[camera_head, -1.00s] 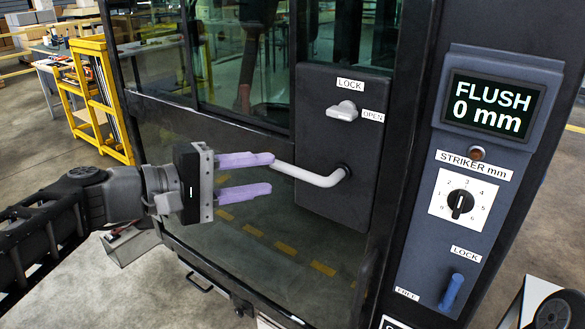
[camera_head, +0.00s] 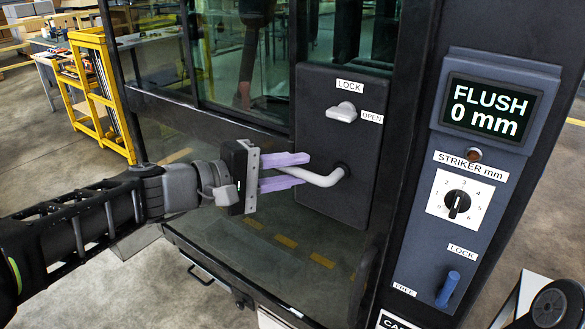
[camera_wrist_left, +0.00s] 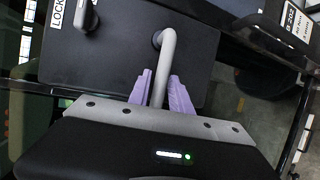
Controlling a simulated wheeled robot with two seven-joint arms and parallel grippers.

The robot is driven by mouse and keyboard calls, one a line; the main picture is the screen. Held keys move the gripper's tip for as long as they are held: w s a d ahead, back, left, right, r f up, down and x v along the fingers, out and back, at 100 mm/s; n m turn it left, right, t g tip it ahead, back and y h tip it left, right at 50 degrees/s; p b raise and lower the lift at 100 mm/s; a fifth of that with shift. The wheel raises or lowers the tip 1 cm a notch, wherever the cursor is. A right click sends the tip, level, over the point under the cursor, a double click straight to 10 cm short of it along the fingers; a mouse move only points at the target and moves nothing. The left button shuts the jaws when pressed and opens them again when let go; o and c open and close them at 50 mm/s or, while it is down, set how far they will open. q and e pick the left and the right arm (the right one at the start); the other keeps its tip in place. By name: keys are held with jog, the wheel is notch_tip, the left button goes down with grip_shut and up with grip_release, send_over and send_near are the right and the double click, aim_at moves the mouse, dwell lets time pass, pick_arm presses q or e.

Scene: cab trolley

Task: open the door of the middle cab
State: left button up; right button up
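The middle cab's door (camera_head: 280,235) is dark, with a glass window, and looks closed. Its black lock plate (camera_head: 312,105) carries a pale bent lever handle (camera_head: 325,180) and a small white knob (camera_head: 342,112) between LOCK and OPEN labels. My left gripper (camera_head: 303,169) has its two lilac fingers above and below the handle's free end, which is hidden between them. The knob also shows there (camera_wrist_left: 86,16). My right gripper is not in view.
A post on the right carries a display (camera_head: 492,107) reading FLUSH 0 mm, a striker dial (camera_head: 457,203) and a blue lever (camera_head: 447,288). A yellow rack (camera_head: 100,90) stands at the back left. Open floor lies left of the cab.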

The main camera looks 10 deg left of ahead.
pick_arm(q)
grip_shut()
dwell(1.1)
